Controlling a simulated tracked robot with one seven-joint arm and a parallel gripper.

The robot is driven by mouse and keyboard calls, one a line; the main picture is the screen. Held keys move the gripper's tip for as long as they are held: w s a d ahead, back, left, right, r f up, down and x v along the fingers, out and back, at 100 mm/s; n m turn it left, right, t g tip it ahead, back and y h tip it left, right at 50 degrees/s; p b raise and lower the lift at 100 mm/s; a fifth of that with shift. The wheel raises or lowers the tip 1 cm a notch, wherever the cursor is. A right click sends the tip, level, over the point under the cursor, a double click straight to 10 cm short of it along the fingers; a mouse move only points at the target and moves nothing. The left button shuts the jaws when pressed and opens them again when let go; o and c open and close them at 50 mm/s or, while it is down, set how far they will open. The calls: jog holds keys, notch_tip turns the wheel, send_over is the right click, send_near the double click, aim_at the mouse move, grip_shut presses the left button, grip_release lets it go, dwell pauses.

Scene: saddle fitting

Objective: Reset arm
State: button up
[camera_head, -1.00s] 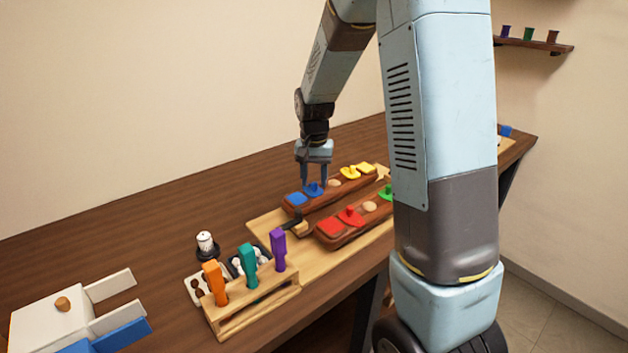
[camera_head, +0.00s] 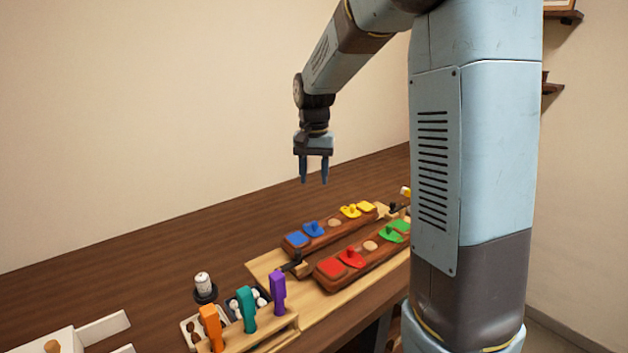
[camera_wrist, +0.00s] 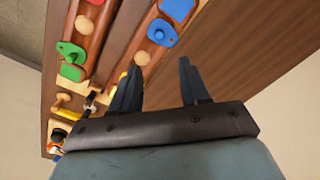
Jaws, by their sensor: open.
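My gripper (camera_head: 314,170) is open and empty, held in the air above the table with its fingers pointing down. It also shows in the wrist view (camera_wrist: 158,88), with nothing between its fingers. In the head view, the wooden fixture below and in front of it has two dark bars. The far bar holds a blue saddle piece (camera_head: 313,229) and a yellow saddle piece (camera_head: 350,211). The near bar holds a red saddle piece (camera_head: 351,259) and a green saddle piece (camera_head: 398,228), partly near my arm.
A wooden rack holds orange (camera_head: 210,326), teal (camera_head: 246,308) and purple (camera_head: 278,293) handled tools. A white-topped bottle (camera_head: 203,284) stands behind it. A white box (camera_head: 70,340) is at the lower left. The table's left and back (camera_head: 120,260) are clear.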

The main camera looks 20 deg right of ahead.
jog(key=s+d+r+n+t, duration=0.1)
jog(key=s+r+n+t, duration=0.1)
jog(key=s, duration=1.2)
jog(key=s+d+r+n+t, duration=0.1)
jog(key=s+r, duration=0.4)
jog(key=s, duration=0.8)
jog(key=shift+s+d+n+t, duration=0.35)
jog(key=shift+n+t, duration=0.45)
jog(key=shift+t, duration=0.5)
jog(key=shift+a+r, duration=0.1)
